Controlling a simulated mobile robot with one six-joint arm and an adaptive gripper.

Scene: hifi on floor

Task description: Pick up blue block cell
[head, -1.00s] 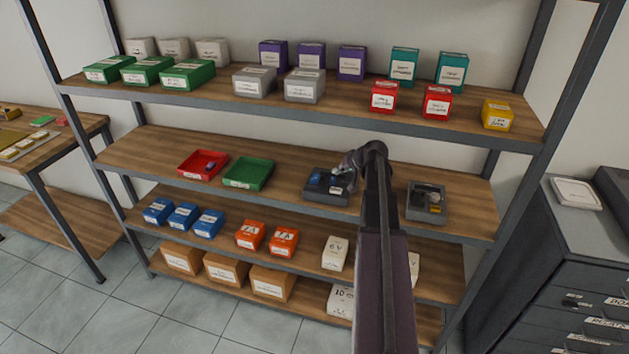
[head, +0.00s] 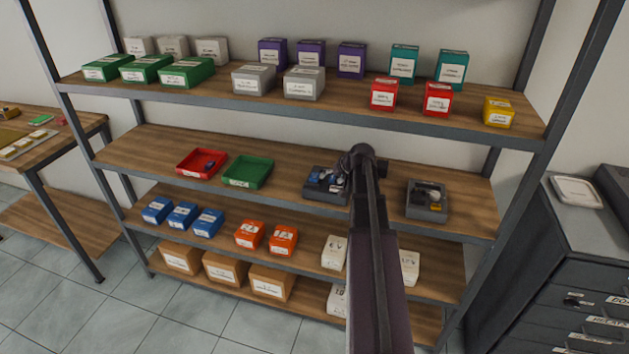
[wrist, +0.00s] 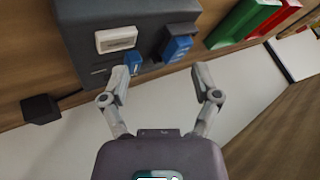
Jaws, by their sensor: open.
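In the wrist view, a dark grey dock (wrist: 85,40) holds two blue pieces in its slots. The larger blue block (wrist: 178,47) is at right and the smaller blue piece (wrist: 133,62) is left of it. I cannot tell for certain which is the blue block cell. My gripper (wrist: 162,82) is open and empty, with its fingers apart in front of the dock. The larger block lies ahead between the fingers, nearer the right one. In the head view, the dock (head: 313,195) stands on the middle shelf, partly hidden by my arm.
A green tray (head: 248,184) and a red tray (head: 184,174) with a small blue item (head: 209,166) stand left of the dock. A dark grey tray (head: 428,214) stands right. A black adapter (wrist: 40,107) with a cable lies by the dock. The upper shelf (head: 345,110) overhangs.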

